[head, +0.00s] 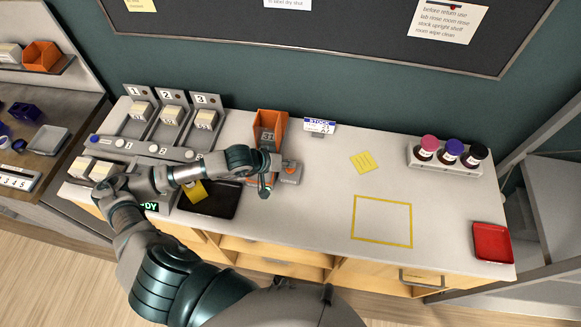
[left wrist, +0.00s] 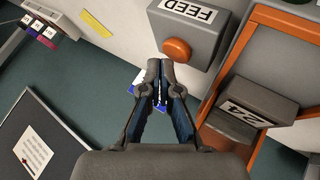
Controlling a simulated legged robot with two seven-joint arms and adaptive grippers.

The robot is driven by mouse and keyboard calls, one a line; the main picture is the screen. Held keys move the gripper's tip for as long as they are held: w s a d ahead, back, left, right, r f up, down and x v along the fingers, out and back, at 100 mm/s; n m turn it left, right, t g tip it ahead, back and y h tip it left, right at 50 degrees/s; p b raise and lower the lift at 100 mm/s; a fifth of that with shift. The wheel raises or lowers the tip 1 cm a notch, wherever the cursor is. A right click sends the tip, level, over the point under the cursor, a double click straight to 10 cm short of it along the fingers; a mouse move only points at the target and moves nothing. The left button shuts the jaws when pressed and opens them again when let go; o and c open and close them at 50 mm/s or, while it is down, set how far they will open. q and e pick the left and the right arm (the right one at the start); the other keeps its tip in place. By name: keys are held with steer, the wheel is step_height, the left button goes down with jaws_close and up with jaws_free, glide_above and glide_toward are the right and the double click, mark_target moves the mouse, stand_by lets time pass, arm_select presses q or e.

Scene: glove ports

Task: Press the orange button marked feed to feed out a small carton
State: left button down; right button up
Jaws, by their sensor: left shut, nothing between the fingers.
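The orange feed button (left wrist: 177,51) sits on a grey box marked FEED (left wrist: 205,22) in the left wrist view. In the head view the button (head: 292,168) is just right of my left gripper (head: 265,190). My left gripper (left wrist: 160,66) is shut and empty, its fingertips close beside the button; I cannot tell if they touch. An orange-framed feeder (head: 270,122) stands behind the gripper in the head view, with a numbered grey carton (left wrist: 247,118) inside it. The feeder's lower front is partly hidden by my arm. My right gripper is not in view.
A rack of numbered lanes (head: 158,120) with pale cartons and a black tray (head: 222,203) are left of the feeder. A yellow taped square (head: 382,244), bottle rack (head: 445,166) and red tray (head: 492,242) are right. The bench middle is mostly clear.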

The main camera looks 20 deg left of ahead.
mark_target(289, 169)
arm_select(q)
steer(key=shift+r+p, duration=0.7)
steer(key=shift+r, duration=2.1)
